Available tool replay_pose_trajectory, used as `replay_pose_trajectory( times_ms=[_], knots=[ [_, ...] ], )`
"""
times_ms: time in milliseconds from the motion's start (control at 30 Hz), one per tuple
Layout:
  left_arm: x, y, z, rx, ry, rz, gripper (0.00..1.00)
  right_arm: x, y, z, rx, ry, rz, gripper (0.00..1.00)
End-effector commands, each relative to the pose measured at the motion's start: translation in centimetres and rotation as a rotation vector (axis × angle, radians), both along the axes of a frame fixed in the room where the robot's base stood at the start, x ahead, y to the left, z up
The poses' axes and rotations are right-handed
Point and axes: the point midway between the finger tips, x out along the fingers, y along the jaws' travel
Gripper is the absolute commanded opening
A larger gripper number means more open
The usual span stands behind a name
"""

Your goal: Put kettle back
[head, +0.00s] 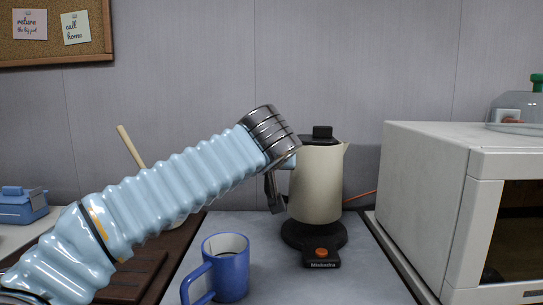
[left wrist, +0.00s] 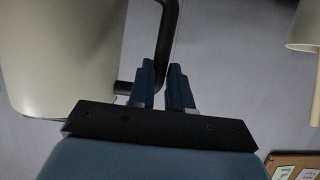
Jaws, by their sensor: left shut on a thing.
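The cream kettle (head: 318,185) with a black lid stands upright at or just over its black round base (head: 330,257); I cannot tell whether it is fully seated. Its black handle (head: 272,190) is on the left side of its body. My left gripper (left wrist: 165,75) is shut on this handle. The kettle body (left wrist: 60,50) fills the left of the left wrist view, beside the blue fingers. In the head view my left arm hides most of the gripper. My right gripper is in neither view.
A blue mug (head: 229,270) stands on the grey counter in front, left of the base. A large white oven-like box (head: 425,185) stands close on the right. A wooden stick (head: 131,146) rises behind my arm. A blue box (head: 22,205) is at far left.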

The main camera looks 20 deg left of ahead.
Motion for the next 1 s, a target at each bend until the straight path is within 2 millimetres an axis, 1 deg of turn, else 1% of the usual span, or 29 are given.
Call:
replay_pose_trajectory(
  times_ms=[100,200,300,467,500,667,900,1000],
  knots=[
    [-0.1,0.1,-1.8,-0.001,-0.002,-0.001,0.00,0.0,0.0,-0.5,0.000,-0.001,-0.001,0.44],
    [0.0,0.1,-2.9,-0.001,-0.004,0.000,0.00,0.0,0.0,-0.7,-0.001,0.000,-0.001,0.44],
    [-0.1,0.0,-3.3,-0.003,-0.005,0.000,0.00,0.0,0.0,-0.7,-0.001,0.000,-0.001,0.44],
    [0.0,0.0,-3.3,-0.004,-0.005,-0.001,0.00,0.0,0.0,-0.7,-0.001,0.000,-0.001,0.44],
    [0.0,0.0,-3.6,0.000,0.001,0.000,0.20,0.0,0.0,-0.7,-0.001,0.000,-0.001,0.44],
    [0.0,0.0,-3.6,0.001,0.001,0.000,0.44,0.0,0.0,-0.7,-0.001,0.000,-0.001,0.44],
    [0.0,0.0,-3.6,0.001,0.001,0.000,0.44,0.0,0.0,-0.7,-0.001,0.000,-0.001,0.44],
    [-0.4,-0.1,-3.4,0.001,0.000,-0.001,0.44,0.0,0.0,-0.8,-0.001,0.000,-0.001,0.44]
  ],
)
